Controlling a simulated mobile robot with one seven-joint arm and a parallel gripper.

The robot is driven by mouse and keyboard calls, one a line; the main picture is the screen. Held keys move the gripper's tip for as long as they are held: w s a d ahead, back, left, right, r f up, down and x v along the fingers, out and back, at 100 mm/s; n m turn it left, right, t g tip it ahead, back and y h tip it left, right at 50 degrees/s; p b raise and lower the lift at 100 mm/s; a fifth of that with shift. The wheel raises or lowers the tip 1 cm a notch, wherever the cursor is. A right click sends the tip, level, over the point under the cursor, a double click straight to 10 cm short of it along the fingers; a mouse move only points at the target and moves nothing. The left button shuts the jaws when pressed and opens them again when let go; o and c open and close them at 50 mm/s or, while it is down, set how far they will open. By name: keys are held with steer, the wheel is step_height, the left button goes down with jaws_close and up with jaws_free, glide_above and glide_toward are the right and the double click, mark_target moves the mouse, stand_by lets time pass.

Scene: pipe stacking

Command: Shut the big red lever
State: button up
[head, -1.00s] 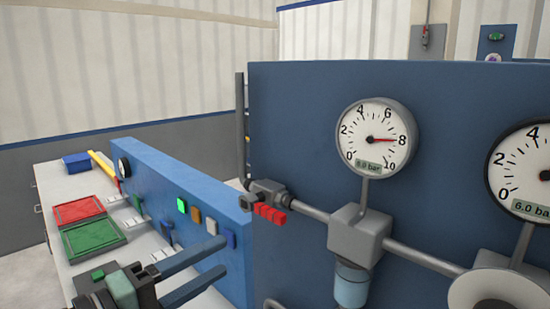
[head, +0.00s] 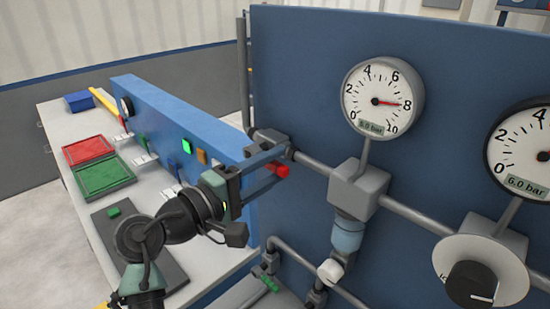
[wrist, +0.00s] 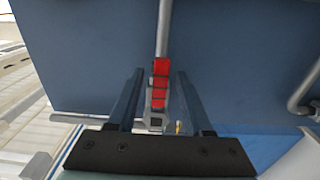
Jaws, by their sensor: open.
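The big red lever (head: 276,169) sits on a grey valve (head: 266,138) in the pipe at the left edge of the blue panel. In the wrist view the lever (wrist: 160,84) lies lengthwise in line with the grey pipe. My gripper (head: 284,158) is open, with its fingers reaching to the lever and partly covering it in the head view. In the wrist view my gripper (wrist: 160,76) has one finger on each side of the lever, with a gap to both. I cannot tell how deep the fingers reach.
The blue panel (head: 330,90) stands close behind the lever. A round gauge (head: 382,98) and a grey filter block (head: 358,188) are to the right. A bench (head: 60,125) with a red tray (head: 89,150) and green tray (head: 103,179) lies left. A black knob (head: 472,284) is lower right.

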steer(key=shift+w+d, duration=0.35)
steer(key=shift+c, duration=0.2)
jaws_close()
stand_by(1.1)
